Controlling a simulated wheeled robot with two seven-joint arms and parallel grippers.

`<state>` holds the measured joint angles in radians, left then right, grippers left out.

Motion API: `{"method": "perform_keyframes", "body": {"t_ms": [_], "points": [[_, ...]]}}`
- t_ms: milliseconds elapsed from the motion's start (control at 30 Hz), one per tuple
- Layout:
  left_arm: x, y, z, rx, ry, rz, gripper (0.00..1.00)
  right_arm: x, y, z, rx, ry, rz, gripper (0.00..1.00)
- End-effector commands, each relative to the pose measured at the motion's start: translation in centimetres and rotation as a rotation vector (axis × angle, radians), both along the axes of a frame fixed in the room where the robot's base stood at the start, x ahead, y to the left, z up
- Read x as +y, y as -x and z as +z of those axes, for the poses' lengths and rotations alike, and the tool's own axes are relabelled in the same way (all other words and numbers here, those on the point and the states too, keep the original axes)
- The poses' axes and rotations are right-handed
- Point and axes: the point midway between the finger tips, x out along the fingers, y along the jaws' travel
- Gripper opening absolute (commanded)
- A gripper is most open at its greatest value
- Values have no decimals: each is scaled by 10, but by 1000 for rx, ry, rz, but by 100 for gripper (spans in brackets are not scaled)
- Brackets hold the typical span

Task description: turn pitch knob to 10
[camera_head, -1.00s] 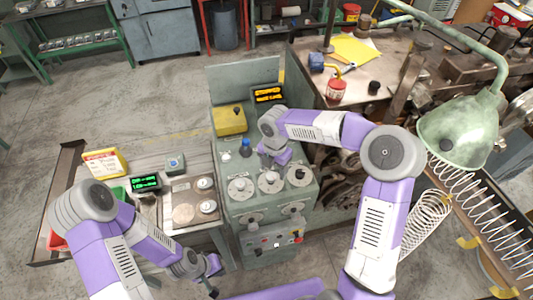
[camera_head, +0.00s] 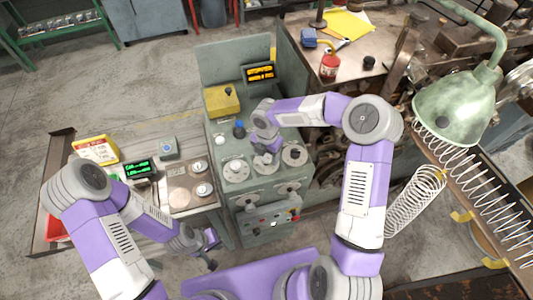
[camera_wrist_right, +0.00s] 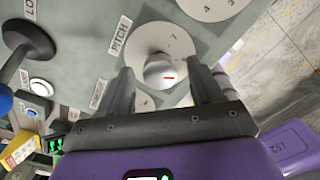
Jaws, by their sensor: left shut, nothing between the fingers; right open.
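The pitch knob (camera_wrist_right: 160,72) is a pale round knob with a short red mark, on a white numbered dial (camera_wrist_right: 140,45) beside a PITCH label (camera_wrist_right: 120,36). In the head view, this appears to be the middle dial (camera_head: 264,168) of three on the green-grey machine, partly hidden by my gripper. My right gripper (camera_head: 266,153) is open above it. In the right wrist view, the open fingers (camera_wrist_right: 162,88) stand on either side of the knob; contact cannot be told. My left gripper (camera_head: 212,252) is shut and empty, low in front of the machine's left side.
Neighbouring dials stand left (camera_head: 236,170) and right (camera_head: 294,155). A blue-topped control (camera_head: 239,130) and yellow box (camera_head: 222,101) sit behind them. A lit orange display (camera_head: 260,73) stands at the back. A green lamp (camera_head: 458,105) and coil springs (camera_head: 414,200) are at right.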

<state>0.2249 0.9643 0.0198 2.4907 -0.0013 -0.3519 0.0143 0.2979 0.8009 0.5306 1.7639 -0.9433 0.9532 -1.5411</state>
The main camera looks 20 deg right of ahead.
Motion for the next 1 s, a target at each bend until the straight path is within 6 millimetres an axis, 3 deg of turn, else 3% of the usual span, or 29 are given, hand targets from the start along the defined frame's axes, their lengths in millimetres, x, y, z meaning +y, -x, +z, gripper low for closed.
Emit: {"method": "perform_keyframes", "body": {"t_ms": [100,467,767,1000], "points": [[0,0,0,0,0,0,0,0,0,0,0,0,0,62],[0,0,0,0,0,0,0,0,0,0,1,-1,0,9],[0,0,-4,0,0,0,0,0,0,0,1,-1,-43,9],[0,0,-14,0,0,0,0,0,0,-1,-2,-1,-185,9]]}}
